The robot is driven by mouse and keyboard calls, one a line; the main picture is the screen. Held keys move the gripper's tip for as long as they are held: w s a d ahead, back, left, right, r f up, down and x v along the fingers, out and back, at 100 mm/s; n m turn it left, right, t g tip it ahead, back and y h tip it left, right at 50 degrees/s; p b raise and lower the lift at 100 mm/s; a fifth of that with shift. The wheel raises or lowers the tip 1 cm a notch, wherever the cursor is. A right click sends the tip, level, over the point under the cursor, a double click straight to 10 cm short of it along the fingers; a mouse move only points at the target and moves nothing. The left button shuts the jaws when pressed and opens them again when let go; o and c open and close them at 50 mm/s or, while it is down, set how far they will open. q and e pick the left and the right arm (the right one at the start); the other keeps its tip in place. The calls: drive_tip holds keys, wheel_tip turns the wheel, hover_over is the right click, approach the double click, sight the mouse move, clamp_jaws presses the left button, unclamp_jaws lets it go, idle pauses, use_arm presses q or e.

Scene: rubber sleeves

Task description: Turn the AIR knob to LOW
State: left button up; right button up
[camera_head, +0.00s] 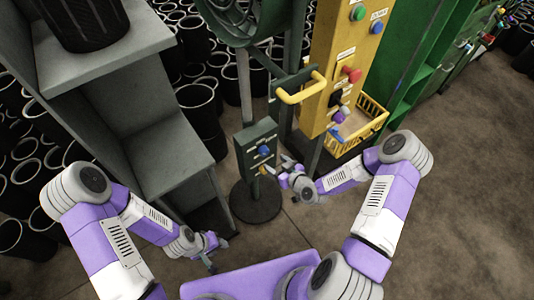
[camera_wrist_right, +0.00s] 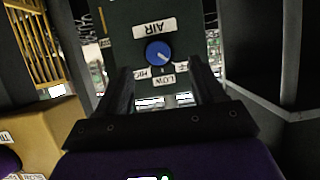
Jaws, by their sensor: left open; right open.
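The AIR knob (camera_head: 264,150) is a round blue knob on a dark green control box (camera_head: 247,138) on the fan's stand. In the right wrist view the knob (camera_wrist_right: 155,50) appears upside down under its AIR label (camera_wrist_right: 154,28). A pale mark on it appears to point down and right; its exact setting is hard to read. A LOW label (camera_wrist_right: 168,80) shows near the knob. My right gripper (camera_head: 284,168) is open just in front of the box; its fingers (camera_wrist_right: 165,78) are apart and empty, short of the knob. My left gripper (camera_head: 210,252) is open and empty, low and away from the box.
A yellow panel (camera_head: 330,70) with colored buttons and a yellow handle (camera_head: 302,90) stands right of the box. A yellow basket (camera_head: 362,130) is below it. A grey shelf (camera_head: 165,150) and black buckets (camera_head: 200,108) are at left. Open floor (camera_head: 450,200) lies at right.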

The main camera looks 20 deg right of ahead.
sight(266, 154)
drive_tip(key=x, duration=0.2)
drive_tip(key=b+x, duration=0.1)
drive_tip(key=x, duration=0.4)
drive_tip(key=shift+w+d+r+b, duration=0.15)
drive_tip(key=shift+w+b, duration=0.15)
drive_tip(key=shift+w, duration=0.15)
drive_tip(key=c, duration=1)
drive_tip(key=shift+c, duration=0.2)
